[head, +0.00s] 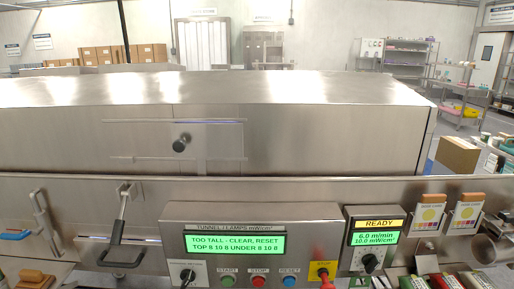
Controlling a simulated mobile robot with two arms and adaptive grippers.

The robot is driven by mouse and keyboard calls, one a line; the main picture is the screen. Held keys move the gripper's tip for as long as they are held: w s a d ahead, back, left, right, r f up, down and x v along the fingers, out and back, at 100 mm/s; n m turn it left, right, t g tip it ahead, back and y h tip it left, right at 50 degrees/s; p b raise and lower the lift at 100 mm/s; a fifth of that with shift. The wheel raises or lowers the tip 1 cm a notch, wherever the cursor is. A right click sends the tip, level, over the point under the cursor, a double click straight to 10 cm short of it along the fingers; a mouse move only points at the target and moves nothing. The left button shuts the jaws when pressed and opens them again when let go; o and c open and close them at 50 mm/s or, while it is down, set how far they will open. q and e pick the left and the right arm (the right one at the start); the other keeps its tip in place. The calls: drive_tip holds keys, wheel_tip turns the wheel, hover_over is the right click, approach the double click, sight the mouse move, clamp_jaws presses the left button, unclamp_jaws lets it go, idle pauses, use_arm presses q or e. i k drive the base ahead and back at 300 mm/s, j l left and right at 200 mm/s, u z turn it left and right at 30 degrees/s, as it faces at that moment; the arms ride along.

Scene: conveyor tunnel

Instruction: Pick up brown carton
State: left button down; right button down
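A brown carton (457,155) stands at the right, just past the right end of the steel tunnel (270,130). Its top and front faces show, and its lower part is hidden behind the machine's front rail. Other brown cartons (110,54) are stacked far back at the left. Neither of my grippers shows in the head view.
The tunnel body and its front panel fill the middle. A control box (250,212) displays "TOO TALL - CLEAR, RESET"; a smaller box (373,224) reads "READY". Small bottles and packs (495,150) crowd the right edge. Lever handles (122,215) stick out at the left.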

sight(460, 156)
drive_tip(key=z, duration=1.25)
